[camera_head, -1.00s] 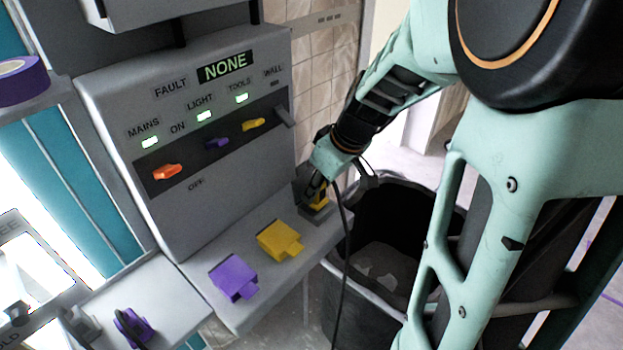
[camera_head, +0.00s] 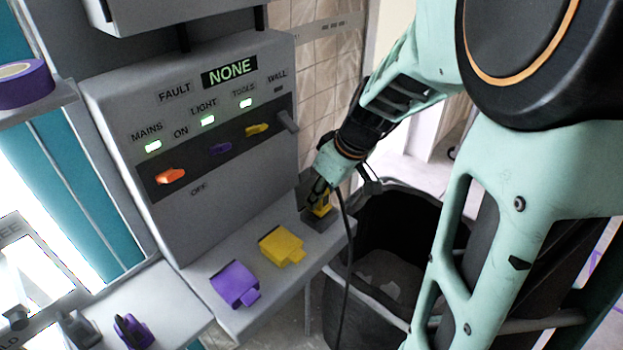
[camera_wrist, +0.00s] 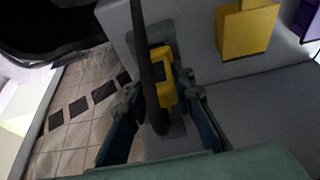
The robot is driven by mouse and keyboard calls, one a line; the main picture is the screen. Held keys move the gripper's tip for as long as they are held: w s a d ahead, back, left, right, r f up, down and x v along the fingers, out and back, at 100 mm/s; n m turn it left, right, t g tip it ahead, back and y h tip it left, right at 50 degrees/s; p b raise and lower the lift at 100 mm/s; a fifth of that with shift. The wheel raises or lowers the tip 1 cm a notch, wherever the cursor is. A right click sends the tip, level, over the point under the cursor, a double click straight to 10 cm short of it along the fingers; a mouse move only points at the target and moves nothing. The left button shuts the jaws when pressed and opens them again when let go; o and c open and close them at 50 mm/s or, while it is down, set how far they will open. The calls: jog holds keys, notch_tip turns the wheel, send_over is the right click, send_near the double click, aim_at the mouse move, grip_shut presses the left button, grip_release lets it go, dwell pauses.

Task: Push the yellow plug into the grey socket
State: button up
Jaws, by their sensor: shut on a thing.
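The yellow plug (camera_head: 322,207) is in my gripper (camera_head: 317,190) at the right end of the grey ledge. In the wrist view the plug (camera_wrist: 163,76) sits between the two fingers of my gripper (camera_wrist: 157,90), with its black cable crossing in front of it. The grey socket (camera_head: 318,219) is a dark grey base on the ledge, directly below the plug; part of it shows in the wrist view (camera_wrist: 174,130). The plug stands at the socket, but I cannot tell how deep it sits.
A black bin (camera_head: 375,285) stands to the right, below the ledge. The cable (camera_head: 347,250) hangs past the ledge's edge.

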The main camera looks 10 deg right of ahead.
jog(key=shift+f+b, duration=0.55)
jog(key=shift+b, duration=0.05)
jog(key=o, duration=1.2)
jog(key=shift+c, duration=0.2)
jog(key=v, duration=0.7)
jog(key=shift+r, duration=0.3)
